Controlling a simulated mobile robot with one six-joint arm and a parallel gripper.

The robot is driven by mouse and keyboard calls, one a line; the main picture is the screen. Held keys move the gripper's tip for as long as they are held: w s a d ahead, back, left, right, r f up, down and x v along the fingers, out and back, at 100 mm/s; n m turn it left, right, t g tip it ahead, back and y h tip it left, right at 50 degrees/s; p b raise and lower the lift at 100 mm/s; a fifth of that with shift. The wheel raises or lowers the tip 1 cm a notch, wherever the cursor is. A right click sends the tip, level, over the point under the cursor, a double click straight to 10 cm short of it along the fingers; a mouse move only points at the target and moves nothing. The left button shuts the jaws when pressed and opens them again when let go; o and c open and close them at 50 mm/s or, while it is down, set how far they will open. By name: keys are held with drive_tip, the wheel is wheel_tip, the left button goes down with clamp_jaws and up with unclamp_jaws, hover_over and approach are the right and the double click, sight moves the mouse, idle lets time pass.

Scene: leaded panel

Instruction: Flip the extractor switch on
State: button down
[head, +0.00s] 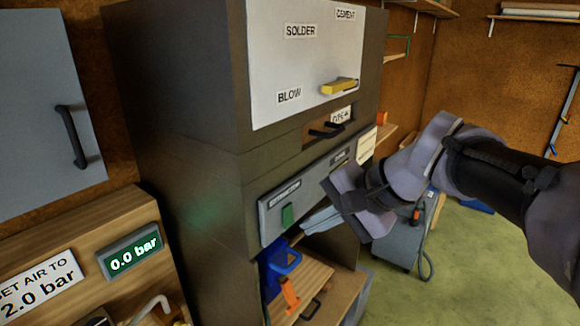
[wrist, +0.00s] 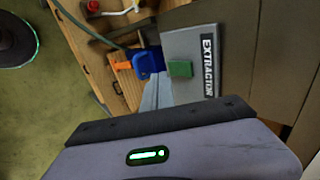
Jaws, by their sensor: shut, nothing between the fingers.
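The extractor switch is a green rocker (head: 287,215) on a grey panel (head: 270,222) on the cabinet front. In the wrist view the green rocker (wrist: 180,68) sits beside a label (wrist: 209,65) that starts with "EXTRACT". I cannot tell which way the rocker is tipped. My gripper (head: 306,225) is in front of the panel, just right of the rocker in the head view. Its pale fingers (wrist: 155,96) are together and empty, and show a small gap from the rocker in the wrist view.
Below the panel, an open drawer (head: 335,300) holds a blue item (head: 281,258) and an orange item (head: 289,293). A white door (head: 275,60) with a yellow handle (head: 340,86) is above. A "0.0 bar" display (head: 133,251) stands at left. Open floor lies at right.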

sight(290, 219)
drive_tip(key=shift+w+a+f, duration=0.1)
drive_tip(key=shift+w+a, duration=0.7)
drive_tip(key=shift+a, duration=0.2)
drive_tip(key=shift+a+f, duration=0.15)
drive_tip(key=shift+f, duration=0.05)
drive_tip(key=shift+r+p, duration=0.5)
drive_tip(key=shift+r, duration=0.5)
